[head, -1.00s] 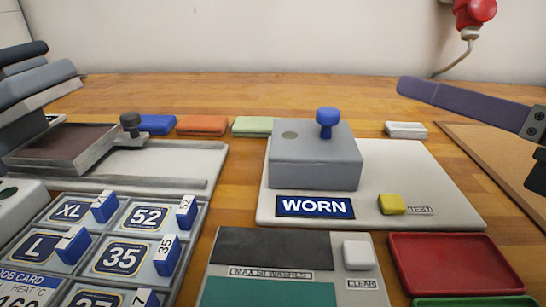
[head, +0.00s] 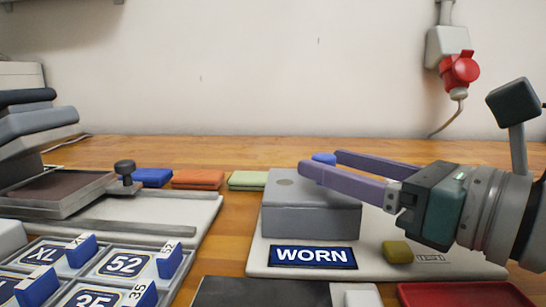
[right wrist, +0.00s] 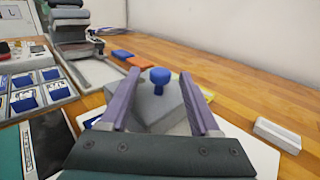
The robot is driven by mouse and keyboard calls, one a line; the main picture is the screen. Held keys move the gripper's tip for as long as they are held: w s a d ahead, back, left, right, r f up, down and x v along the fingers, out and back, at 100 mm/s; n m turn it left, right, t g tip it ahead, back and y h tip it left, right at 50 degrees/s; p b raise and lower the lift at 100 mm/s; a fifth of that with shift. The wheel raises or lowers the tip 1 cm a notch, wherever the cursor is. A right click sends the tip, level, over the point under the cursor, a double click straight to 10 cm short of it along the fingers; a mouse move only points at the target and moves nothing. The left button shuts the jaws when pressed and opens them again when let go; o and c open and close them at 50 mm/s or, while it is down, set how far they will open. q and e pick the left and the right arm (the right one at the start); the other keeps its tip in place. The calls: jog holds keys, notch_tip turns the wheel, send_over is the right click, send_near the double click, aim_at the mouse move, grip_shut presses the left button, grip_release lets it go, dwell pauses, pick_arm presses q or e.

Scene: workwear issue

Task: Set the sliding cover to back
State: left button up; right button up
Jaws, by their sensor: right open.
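The grey block (head: 311,219), which I take for the sliding cover, stands on a pale base plate (head: 256,258). The right wrist view shows the knob (right wrist: 159,76) between the two fingers, with space on both sides. In the head view the near finger hides much of the knob. My left gripper is not in view.
A yellow button (head: 398,252) sits right of the block. A red tray (head: 465,294) is at the front right, and size-tag trays (head: 75,283) are at the left. Coloured blocks (head: 198,179) lie behind. A pale block (right wrist: 278,135) shows in the right wrist view.

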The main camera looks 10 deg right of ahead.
jog(key=shift+x, duration=1.2)
grip_shut()
dwell(0.6)
